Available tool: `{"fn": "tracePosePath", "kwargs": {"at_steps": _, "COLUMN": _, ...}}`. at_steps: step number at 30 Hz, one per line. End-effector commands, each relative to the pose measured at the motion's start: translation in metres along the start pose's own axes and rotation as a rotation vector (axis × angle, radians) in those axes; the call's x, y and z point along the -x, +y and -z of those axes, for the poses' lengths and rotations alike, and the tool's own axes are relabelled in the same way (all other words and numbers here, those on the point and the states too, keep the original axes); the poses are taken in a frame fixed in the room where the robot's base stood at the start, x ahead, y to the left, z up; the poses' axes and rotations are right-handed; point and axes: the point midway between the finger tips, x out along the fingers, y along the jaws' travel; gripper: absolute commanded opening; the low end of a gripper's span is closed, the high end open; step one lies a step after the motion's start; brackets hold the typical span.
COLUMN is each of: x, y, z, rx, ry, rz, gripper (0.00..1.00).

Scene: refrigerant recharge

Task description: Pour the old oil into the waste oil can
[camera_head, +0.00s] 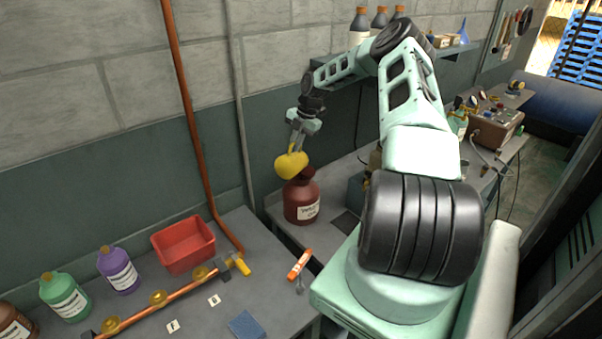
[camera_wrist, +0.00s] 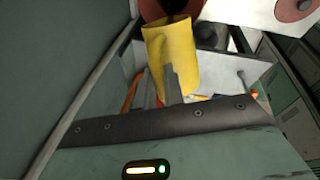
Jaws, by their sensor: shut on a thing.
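The waste oil can (camera_head: 301,203) is a dark red-brown jug with a white label and a dark funnel-like mouth, standing on the bench by the wall. A yellow cup (camera_head: 290,164) is held tilted just above and to the left of the can's mouth. My gripper (camera_head: 297,144) is shut on the cup from above. In the wrist view the yellow cup (camera_wrist: 172,55) is between the fingers (camera_wrist: 160,88), with the can's dark red mouth (camera_wrist: 165,9) beyond it. The cup's inside and any oil are hidden.
A red bin (camera_head: 184,245), a green bottle (camera_head: 65,297), a purple bottle (camera_head: 119,270) and a copper pipe with brass fittings (camera_head: 158,298) are on the near bench. A vertical copper pipe (camera_head: 187,110) runs up the wall.

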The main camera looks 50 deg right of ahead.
Motion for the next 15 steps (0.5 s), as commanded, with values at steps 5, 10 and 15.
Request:
{"fn": "tracePosePath", "kwargs": {"at_steps": 5, "x": 0.002, "y": 0.001, "z": -0.009, "rx": -0.017, "ry": 0.061, "rz": -0.004, "gripper": 0.00}}
{"fn": "tracePosePath", "kwargs": {"at_steps": 10, "x": 0.000, "y": 0.001, "z": -0.023, "rx": -0.039, "ry": 0.150, "rz": -0.005, "gripper": 0.00}}
{"fn": "tracePosePath", "kwargs": {"at_steps": 15, "x": 0.000, "y": 0.001, "z": -0.034, "rx": -0.058, "ry": 0.236, "rz": -0.005, "gripper": 0.00}}
